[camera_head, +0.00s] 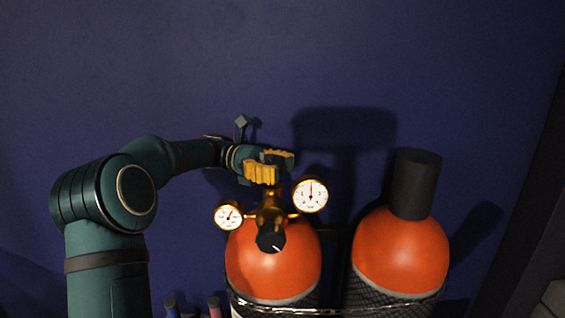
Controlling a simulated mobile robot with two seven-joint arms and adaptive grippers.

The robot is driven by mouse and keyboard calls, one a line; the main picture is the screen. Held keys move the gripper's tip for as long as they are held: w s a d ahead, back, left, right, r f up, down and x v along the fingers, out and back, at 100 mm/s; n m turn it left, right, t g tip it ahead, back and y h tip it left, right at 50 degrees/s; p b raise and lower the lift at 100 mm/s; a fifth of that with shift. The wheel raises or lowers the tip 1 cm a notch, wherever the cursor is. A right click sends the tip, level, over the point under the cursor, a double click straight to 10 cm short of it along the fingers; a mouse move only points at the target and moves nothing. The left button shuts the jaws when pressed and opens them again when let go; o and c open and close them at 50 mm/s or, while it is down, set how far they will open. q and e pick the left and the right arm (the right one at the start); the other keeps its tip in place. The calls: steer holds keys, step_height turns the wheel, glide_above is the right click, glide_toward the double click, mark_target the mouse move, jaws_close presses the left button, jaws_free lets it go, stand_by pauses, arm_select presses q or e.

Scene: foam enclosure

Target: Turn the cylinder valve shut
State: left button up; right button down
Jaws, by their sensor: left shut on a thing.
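The near cylinder (272,268) is orange with a rounded shoulder and stands upright at the bottom centre. A brass valve and regulator body (271,203) rises from its top. My left gripper (270,167), with yellow ribbed fingers, reaches in from the left. It is shut on the valve's top, where a small dark part shows between the fingers. The fingers hide most of the valve's handle, so I cannot tell how far it is turned. A black knob (270,239) with a white mark faces me on the regulator. My right gripper is not in view.
Two round white gauges flank the brass body, one at left (228,215) and one at right (310,195). A second orange cylinder (400,252) with a tall black cap (415,184) stands to the right. A chain (340,310) crosses both cylinders. A dark blue wall is behind.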

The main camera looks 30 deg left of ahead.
mark_target(278, 165)
arm_select(q)
steer(key=shift+a+m+g, duration=0.1)
steer(key=shift+m+g, duration=0.5)
steer(key=shift+g, duration=0.4)
steer(key=shift+s+r, duration=0.1)
steer(key=o, duration=1.1)
steer(key=shift+o, duration=1.4)
steer(key=shift+a+g, duration=0.2)
steer(key=shift+g, duration=0.1)
steer(key=shift+d, duration=0.1)
steer(key=shift+d+r, duration=0.1)
step_height(278, 165, up, 10)
steer(key=shift+f, duration=0.15)
